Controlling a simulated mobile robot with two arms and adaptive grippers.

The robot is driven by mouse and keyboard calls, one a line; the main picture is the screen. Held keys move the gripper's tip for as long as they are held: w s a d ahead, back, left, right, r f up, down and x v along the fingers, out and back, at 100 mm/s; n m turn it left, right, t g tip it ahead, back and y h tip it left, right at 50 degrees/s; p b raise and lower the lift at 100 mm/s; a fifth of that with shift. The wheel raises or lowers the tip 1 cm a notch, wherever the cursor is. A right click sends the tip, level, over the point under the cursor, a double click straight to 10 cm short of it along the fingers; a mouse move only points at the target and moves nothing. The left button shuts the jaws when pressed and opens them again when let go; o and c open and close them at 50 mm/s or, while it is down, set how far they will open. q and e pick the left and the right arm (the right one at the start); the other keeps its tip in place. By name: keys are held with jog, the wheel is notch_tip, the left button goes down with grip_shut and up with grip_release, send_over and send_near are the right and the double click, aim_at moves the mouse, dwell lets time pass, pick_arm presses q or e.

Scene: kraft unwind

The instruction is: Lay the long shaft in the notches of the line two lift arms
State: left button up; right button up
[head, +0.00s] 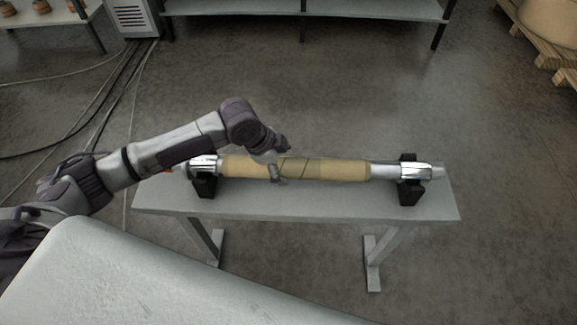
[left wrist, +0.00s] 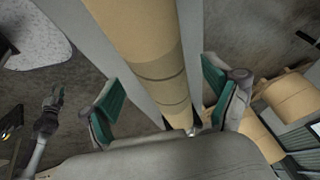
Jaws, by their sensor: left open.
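The long shaft (head: 384,171) lies level along a light grey table, with silver ends and a brown kraft-coloured core (head: 345,169) around its middle. Its ends rest on two black stands, the left stand (head: 205,187) and the right stand (head: 410,193). My left gripper (head: 276,172) is over the middle of the core. In the left wrist view, the open jaws (left wrist: 163,95) with green pads stand on either side of the brown core (left wrist: 145,45), with gaps showing. The line two lift arms cannot be made out.
The table (head: 300,205) has bare top in front of the shaft. A rounded pale surface (head: 150,275) fills the lower left. A grey shelf (head: 300,10) and cabinet (head: 132,17) stand behind. Cables lie on the left floor. A pallet (head: 545,45) bears a large roll at upper right.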

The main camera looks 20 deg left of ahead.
aim_at(286, 162)
pick_arm(q)
jog(key=shift+x, duration=2)
jog(key=shift+c, duration=0.2)
jog(key=c, duration=1.6)
jog(key=o, duration=1.1)
jog(key=shift+c, duration=0.2)
jog(key=c, duration=1.1)
jog(key=shift+w+r, duration=0.15)
jog(key=shift+r, duration=0.15)
jog(key=shift+r+p, duration=0.1)
jog(key=shift+p, duration=0.25)
